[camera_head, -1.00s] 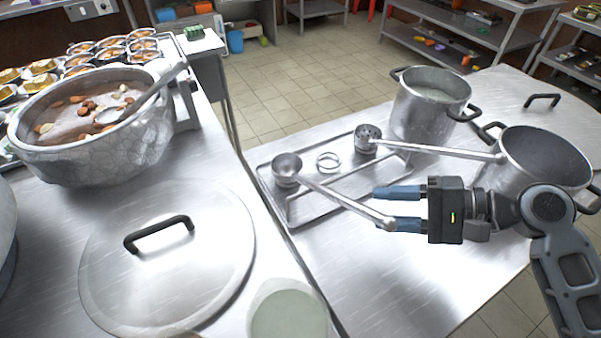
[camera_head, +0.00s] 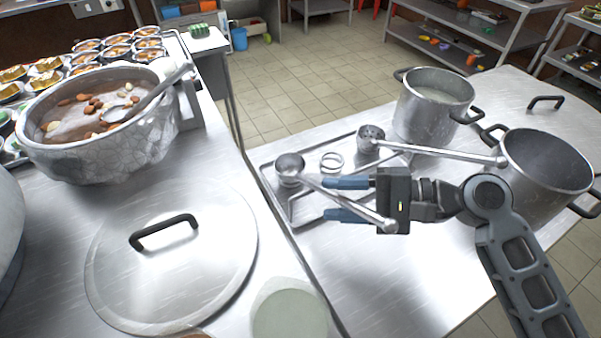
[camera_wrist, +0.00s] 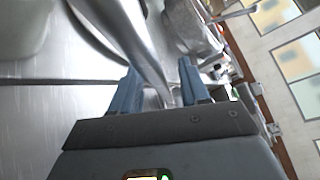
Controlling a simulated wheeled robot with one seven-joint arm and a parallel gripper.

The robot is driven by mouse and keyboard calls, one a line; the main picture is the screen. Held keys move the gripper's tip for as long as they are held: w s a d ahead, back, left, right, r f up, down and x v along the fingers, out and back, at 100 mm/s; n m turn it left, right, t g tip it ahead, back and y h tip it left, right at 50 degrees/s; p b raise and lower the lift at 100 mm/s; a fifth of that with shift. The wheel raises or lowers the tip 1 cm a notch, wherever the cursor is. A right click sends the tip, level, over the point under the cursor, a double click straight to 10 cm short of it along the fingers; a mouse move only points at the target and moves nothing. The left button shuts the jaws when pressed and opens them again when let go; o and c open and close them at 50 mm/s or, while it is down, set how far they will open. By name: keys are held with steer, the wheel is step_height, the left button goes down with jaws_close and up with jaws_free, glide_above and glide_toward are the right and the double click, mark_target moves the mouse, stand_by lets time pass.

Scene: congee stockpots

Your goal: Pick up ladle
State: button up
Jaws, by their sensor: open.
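A steel ladle lies on the metal tray (camera_head: 294,213), with its round bowl (camera_head: 290,167) at the left and its handle (camera_head: 318,187) slanting down to the right. My gripper (camera_head: 332,199) is open, with its blue fingers pointing left. The handle passes in the gap between the fingers in the head view. In the wrist view the ladle handle (camera_wrist: 133,38) fills the space between the open fingertips (camera_wrist: 158,68). I cannot tell whether either finger touches it. Part of the handle is hidden behind my gripper.
A perforated ladle (camera_head: 371,134) lies behind, its handle reaching an empty pot (camera_head: 530,185). Another pot (camera_head: 430,105) stands at the back. At left are a large congee pot (camera_head: 100,155) with a ladle in it and a lid (camera_head: 170,280). A gap separates the two counters.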

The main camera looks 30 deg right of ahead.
jaws_close()
stand_by(0.4)
stand_by(1.0)
